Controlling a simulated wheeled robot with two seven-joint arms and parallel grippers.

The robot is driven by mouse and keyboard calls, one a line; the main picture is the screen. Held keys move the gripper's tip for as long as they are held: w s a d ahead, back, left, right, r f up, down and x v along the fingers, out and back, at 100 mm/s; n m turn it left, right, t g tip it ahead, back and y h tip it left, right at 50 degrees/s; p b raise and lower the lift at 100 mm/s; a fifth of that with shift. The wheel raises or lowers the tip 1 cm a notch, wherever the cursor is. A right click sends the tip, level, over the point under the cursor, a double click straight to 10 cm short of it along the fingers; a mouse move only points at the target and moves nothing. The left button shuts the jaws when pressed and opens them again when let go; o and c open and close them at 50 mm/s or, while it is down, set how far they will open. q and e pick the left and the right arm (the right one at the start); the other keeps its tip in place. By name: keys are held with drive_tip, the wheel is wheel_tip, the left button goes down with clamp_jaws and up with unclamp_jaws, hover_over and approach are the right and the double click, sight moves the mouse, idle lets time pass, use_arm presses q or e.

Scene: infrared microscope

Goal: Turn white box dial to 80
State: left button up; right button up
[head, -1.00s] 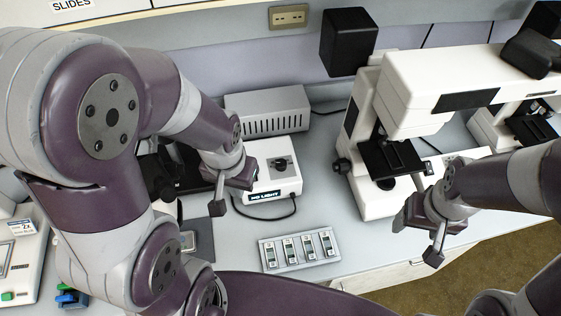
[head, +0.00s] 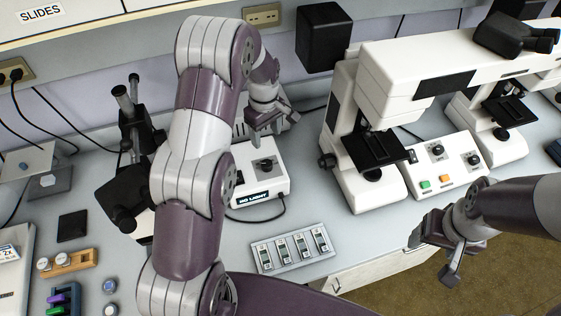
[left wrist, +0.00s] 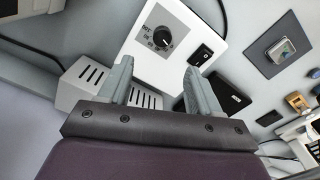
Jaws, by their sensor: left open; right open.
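My right gripper (head: 432,258) is open and empty near the bench's front edge.
A large white microscope (head: 350,110) stands right of the box. A slide tray (head: 294,250) lies in front of the box. A grey vented box, partly hidden by my arm, is behind it. A cable (head: 268,218) curls at the box's front right.

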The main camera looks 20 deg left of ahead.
sight(267, 163)
use_arm(q)
drive_tip(key=f+p, duration=0.3)
drive_tip(key=f, duration=0.9)
drive_tip(key=shift+s, duration=0.2)
drive_tip(key=shift+f, duration=0.4)
drive_tip(key=c, duration=1)
drive_tip(key=shift+c, duration=0.2)
